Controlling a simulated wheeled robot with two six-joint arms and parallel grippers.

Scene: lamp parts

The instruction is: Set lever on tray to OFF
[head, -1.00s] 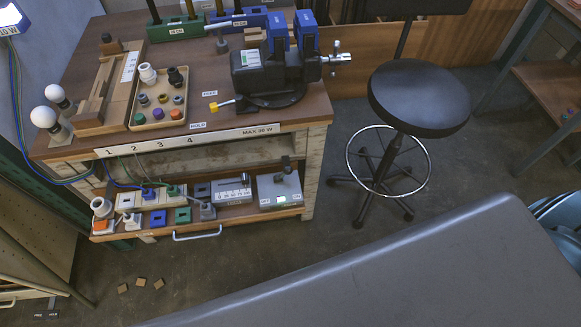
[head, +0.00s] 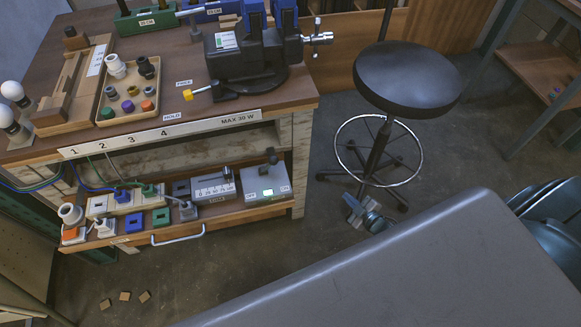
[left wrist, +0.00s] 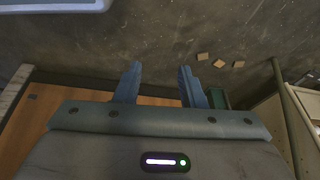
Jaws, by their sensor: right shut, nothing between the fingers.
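A grey box (head: 265,187) with a dark upright lever (head: 272,157) and a lit green window sits at the right end of the pulled-out lower tray (head: 228,215) of the bench.
A second grey box with a slider (head: 213,187) stands left of the lever box, with several coloured parts further left. A handle (head: 178,235) sticks out below the tray. A black stool (head: 410,80) stands right of the bench. Wood chips (head: 125,296) lie on the floor.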

